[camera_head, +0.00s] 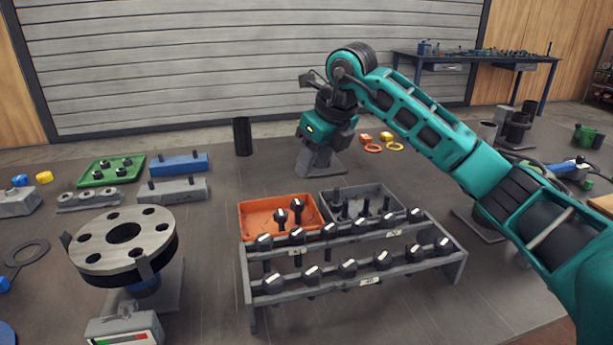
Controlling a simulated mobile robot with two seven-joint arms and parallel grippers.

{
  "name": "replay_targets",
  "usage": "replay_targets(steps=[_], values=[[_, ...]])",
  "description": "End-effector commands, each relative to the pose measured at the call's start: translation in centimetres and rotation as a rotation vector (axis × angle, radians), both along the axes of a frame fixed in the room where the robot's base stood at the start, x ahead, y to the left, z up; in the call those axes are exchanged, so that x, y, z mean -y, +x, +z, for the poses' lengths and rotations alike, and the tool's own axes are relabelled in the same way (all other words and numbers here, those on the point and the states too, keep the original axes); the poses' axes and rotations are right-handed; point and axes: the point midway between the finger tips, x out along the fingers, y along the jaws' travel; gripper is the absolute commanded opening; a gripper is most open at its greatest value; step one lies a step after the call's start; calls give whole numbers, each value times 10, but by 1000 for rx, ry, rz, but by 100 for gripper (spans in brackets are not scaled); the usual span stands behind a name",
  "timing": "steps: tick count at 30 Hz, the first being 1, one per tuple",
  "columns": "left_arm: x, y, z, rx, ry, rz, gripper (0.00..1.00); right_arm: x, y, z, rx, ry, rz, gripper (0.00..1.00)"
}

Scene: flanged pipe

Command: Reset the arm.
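My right arm, teal and black, comes in from the right edge and reaches over the table to the upper middle. My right gripper (320,158) hangs at its end, behind the orange bin, pointing down. Its fingers are small and blend with the grey behind them, so I cannot tell whether they are open or shut. I see no object clearly held in it. My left gripper is not in view.
A grey rack (350,255) holds several black-and-white bolts. Behind it are an orange bin (262,213) and a grey bin (385,193). A round steel flange (100,245) with holes stands at left. A green tray (112,161) and a blue block (178,164) lie behind it.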

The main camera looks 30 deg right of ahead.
Motion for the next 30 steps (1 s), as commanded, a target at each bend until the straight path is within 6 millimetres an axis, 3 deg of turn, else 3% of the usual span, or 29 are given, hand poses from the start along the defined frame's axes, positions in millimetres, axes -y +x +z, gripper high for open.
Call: replay_targets(steps=[6, 23, 26, 30], values=[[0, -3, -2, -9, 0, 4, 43, 2, -7, 17, 0, 1, -1, 40], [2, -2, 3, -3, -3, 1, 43, 2, -7, 20, 0, 0, -1, 40], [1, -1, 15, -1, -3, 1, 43, 2, -7, 32, 0, 0, 0, 40], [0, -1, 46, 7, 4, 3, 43, 2, -7, 65, 0, 0, 0, 40]])
